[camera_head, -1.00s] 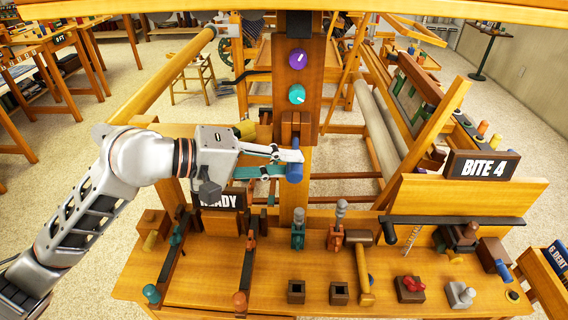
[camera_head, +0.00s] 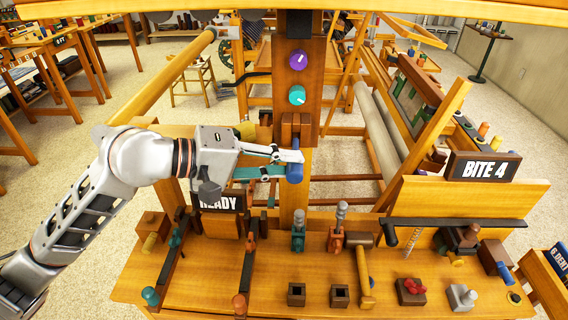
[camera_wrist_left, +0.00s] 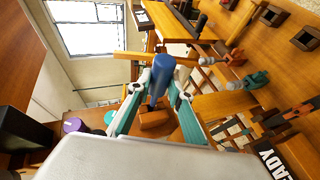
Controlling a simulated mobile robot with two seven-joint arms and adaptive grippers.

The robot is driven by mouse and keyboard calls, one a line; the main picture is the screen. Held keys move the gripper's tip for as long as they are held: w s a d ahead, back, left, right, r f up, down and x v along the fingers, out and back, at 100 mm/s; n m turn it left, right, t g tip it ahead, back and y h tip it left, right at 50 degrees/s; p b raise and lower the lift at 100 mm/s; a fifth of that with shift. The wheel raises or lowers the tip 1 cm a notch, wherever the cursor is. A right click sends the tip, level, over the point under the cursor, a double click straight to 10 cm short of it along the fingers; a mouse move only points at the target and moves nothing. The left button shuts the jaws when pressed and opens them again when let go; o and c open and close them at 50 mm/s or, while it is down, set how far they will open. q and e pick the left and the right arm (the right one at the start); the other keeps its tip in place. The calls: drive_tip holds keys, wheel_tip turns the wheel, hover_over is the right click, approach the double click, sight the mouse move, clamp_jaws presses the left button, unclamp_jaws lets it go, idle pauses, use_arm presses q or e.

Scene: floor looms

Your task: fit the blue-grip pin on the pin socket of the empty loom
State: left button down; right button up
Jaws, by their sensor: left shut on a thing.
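The blue-grip pin (camera_head: 295,173) is in my left gripper (camera_head: 292,164), in front of the central wooden post. Both fingers close around its blue grip, which also shows in the left wrist view (camera_wrist_left: 158,74). A brown bracket (camera_head: 290,126) sits on the post just above and behind the pin. I cannot tell whether it is the pin socket or whether the pin touches it. A brown block (camera_wrist_left: 155,118) shows beyond the fingers in the wrist view. My right gripper is not in view.
A purple knob (camera_head: 299,62) and a teal knob (camera_head: 297,96) are on the post above. Below are a READY sign (camera_head: 218,203), a teal-based lever (camera_head: 298,232), an orange-based lever (camera_head: 336,238) and a mallet (camera_head: 363,270). A BITE 4 sign (camera_head: 484,168) stands right.

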use_arm(q)
drive_tip(key=shift+w+b, duration=0.6)
drive_tip(key=shift+w, duration=0.9)
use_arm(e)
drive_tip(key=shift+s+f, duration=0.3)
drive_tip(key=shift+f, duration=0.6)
use_arm(q)
drive_tip(key=shift+w, duration=0.1)
drive_tip(key=shift+w, duration=0.35)
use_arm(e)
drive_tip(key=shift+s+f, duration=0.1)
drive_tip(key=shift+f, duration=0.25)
use_arm(q)
drive_tip(key=shift+w+b, duration=0.35)
drive_tip(key=shift+b, duration=0.05)
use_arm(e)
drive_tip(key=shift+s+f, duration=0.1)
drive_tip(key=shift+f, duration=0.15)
use_arm(q)
drive_tip(key=shift+w, duration=0.35)
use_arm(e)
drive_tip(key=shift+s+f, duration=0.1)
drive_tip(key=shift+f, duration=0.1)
use_arm(q)
drive_tip(key=shift+w, duration=0.3)
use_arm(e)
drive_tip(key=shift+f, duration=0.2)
